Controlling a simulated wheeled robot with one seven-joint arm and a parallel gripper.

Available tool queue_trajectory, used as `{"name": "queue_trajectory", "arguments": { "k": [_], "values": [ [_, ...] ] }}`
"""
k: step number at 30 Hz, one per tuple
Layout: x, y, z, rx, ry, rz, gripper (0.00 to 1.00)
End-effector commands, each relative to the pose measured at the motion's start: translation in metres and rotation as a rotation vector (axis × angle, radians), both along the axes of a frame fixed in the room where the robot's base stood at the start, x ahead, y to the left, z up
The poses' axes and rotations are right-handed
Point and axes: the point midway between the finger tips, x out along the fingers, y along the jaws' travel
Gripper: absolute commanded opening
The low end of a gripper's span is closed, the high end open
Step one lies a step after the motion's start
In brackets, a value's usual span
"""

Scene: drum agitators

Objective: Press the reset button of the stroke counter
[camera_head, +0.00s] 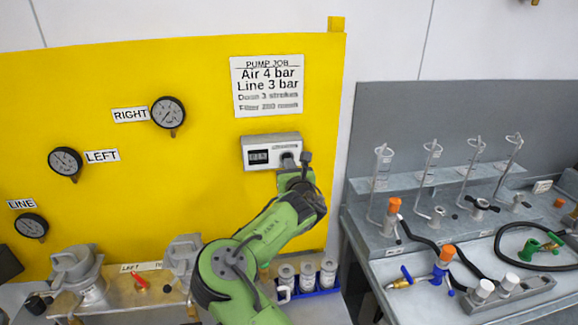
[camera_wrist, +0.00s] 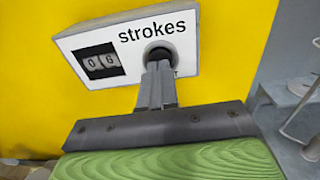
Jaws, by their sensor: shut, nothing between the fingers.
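The stroke counter (camera_head: 271,142) is a pale box on the yellow panel, under the PUMP JOB sign. In the wrist view the counter (camera_wrist: 105,35) bears the word "strokes", and its dark window appears to read 06. The round dark reset button (camera_wrist: 160,53) sits to the right of the window, under the lettering, and its lower part is hidden by my fingers. My gripper (camera_wrist: 157,72) is shut and empty, its tips right at the button; I cannot tell whether they touch it. In the head view my gripper (camera_head: 290,162) covers the counter's right end.
The PUMP JOB sign (camera_head: 267,85) hangs above the counter. Gauges with RIGHT, LEFT and LINE labels are on the yellow panel (camera_head: 210,100) to the left. Several canisters (camera_head: 307,275) stand below my arm. A grey bench (camera_head: 410,258) with hoses and fittings is at right.

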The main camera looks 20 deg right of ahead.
Motion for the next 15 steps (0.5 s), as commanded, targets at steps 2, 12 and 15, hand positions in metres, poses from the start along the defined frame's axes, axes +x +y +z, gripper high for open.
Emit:
{"name": "queue_trajectory", "arguments": {
  "k": [2,12,15],
  "values": [
    [0.007,-0.002,0.002,-0.001,-0.001,-0.001,0.0],
    [0.01,-0.002,0.002,0.0,-0.001,-0.002,0.0],
    [0.016,-0.004,0.002,-0.002,0.001,-0.001,0.0]
  ]
}}
